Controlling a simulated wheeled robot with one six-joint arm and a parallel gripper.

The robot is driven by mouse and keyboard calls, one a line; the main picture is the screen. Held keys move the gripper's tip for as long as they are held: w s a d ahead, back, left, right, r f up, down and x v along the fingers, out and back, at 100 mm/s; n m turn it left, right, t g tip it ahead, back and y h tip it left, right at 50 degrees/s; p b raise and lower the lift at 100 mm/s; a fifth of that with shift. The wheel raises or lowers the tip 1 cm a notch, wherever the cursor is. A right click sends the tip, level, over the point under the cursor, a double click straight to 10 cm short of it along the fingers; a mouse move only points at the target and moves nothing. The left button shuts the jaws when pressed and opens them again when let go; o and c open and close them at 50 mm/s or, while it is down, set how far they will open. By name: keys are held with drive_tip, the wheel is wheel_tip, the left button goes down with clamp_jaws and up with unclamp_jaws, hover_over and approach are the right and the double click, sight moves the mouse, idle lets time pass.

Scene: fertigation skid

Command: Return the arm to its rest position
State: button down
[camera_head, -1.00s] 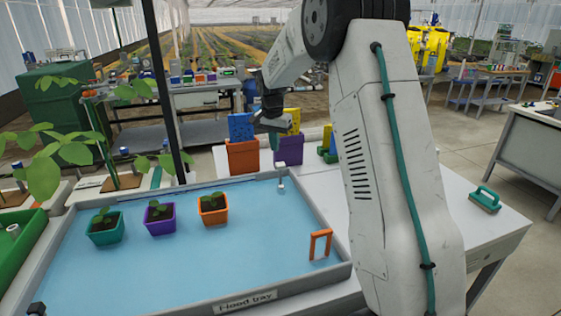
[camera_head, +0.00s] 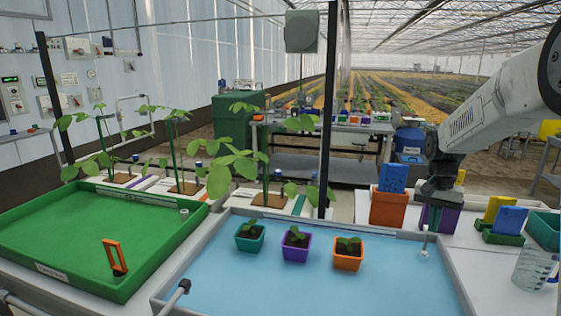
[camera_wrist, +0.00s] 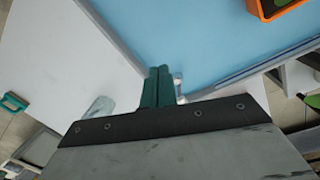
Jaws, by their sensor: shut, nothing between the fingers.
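My gripper (camera_head: 432,208) hangs at the right, pointing down, in front of a purple bin and above the far right corner of the blue flood tray (camera_head: 215,268). In the wrist view its two green fingers (camera_wrist: 158,84) are together with nothing between them. My arm reaches in from the right edge. The wrist view also shows the blue tray (camera_wrist: 205,45) just beyond the fingers. A small white post (camera_head: 424,248) stands in the tray below my gripper.
Teal (camera_head: 250,236), purple (camera_head: 296,247) and orange (camera_head: 348,255) seedling pots stand in the blue tray. A green tray (camera_head: 60,250) lies left. An orange bin (camera_head: 388,208) stands beside my gripper; a clear jug (camera_head: 532,268) is at right.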

drive_tip(key=s+a+r+n, duration=0.2)
drive_tip(key=s+a, duration=0.3)
drive_tip(key=s, duration=0.6)
drive_tip(key=s+a+r+n+t, duration=0.1)
drive_tip(key=s+a+r+n, duration=0.2)
drive_tip(key=s, duration=0.9)
drive_tip(key=s+a+r+n+t, duration=0.1)
drive_tip(key=s+a+r+n, duration=0.1)
drive_tip(key=s+a+r, duration=0.2)
drive_tip(key=s+a, duration=0.3)
drive_tip(key=s, duration=0.4)
drive_tip(key=shift+s+n, duration=0.4)
